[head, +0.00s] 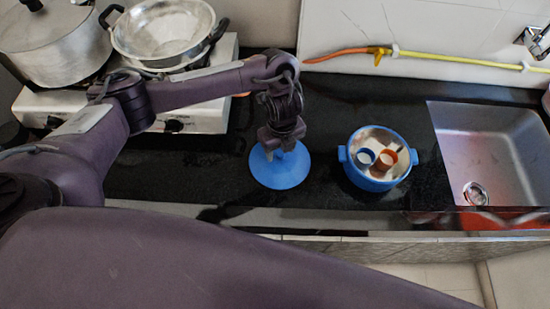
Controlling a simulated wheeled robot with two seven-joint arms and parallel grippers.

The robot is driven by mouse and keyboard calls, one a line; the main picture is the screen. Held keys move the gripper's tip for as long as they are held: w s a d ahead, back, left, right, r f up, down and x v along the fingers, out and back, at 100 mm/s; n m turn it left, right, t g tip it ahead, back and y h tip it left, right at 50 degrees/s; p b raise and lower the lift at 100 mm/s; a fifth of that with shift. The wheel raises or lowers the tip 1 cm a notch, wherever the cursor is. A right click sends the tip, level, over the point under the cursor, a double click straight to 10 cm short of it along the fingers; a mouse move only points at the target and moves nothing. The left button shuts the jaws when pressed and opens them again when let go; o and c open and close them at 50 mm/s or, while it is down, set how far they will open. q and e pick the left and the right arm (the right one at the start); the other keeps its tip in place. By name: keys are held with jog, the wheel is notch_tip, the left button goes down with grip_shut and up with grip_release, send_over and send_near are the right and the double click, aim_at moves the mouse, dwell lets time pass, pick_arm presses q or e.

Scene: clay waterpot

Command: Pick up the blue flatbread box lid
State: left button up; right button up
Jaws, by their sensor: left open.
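The blue flatbread box lid (285,176) is a round blue disc lying on the dark countertop in the middle of the head view. My left gripper (279,150) points down over the upper middle of the lid and covers part of it. The gripper is open; whether its fingers touch the lid is hard to tell. The blue flatbread box (374,184), round with two side handles, stands open to the right of the lid. My right gripper is not in view.
A stove (205,118) with a large pot (55,45) and a metal strainer (165,32) stands at the left. A sink (490,150) is at the right. A yellow and orange hose (440,60) runs along the back wall. Dark counter (425,185) between box and sink is clear.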

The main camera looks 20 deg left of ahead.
pick_arm(q)
jog(key=shift+a+f, duration=0.1)
jog(key=shift+f, duration=0.55)
grip_shut()
jog(key=shift+r, duration=0.1)
